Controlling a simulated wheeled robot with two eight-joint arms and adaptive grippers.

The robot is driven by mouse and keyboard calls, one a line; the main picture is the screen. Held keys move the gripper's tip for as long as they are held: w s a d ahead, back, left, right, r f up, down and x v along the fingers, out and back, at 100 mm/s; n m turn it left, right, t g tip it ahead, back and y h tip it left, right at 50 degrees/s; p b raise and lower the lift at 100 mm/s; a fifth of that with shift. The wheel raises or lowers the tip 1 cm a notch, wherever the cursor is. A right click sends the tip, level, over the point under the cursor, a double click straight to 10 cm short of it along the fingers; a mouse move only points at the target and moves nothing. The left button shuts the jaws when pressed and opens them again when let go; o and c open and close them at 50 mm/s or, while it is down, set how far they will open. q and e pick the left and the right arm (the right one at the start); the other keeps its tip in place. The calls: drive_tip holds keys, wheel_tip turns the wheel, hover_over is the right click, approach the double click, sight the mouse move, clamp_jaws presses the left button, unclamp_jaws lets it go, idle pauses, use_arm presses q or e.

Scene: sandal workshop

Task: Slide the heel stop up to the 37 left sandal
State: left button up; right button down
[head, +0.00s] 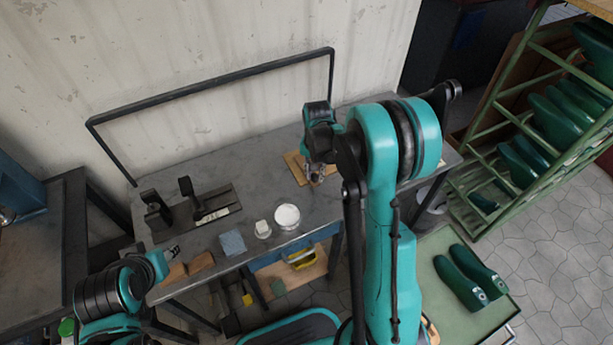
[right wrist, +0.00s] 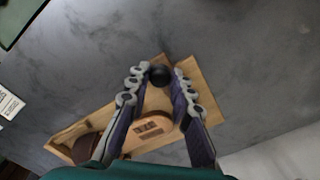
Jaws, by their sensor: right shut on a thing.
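The wooden fitting board (head: 292,163) lies on the grey bench, partly hidden by my right arm in the head view. In the right wrist view, the board (right wrist: 188,70) carries a tan sandal sole with a printed mark (right wrist: 150,127) and a dark brown strap (right wrist: 88,148). My right gripper (head: 315,178) points down over the board. In the right wrist view its fingers (right wrist: 159,82) are shut on the heel stop's round black knob (right wrist: 159,75). Whether the stop touches the sandal is hidden. My left gripper (head: 167,258) is at the bench's left front; its fingers are unclear.
On the bench are a dark jig (head: 205,205), a white round tub (head: 287,216), a small white pot (head: 262,229), a blue-grey block (head: 232,243) and brown pieces (head: 200,262). A green rack of lasts (head: 548,120) stands right. A green trolley (head: 440,260) holds two green lasts.

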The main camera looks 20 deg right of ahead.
drive_tip(key=shift+w+d, duration=0.1)
drive_tip(key=shift+d, duration=1.15)
drive_tip(key=c, duration=1.3)
unclamp_jaws()
drive_tip(key=shift+c, duration=0.2)
wheel_tip(320, 180, up, 12)
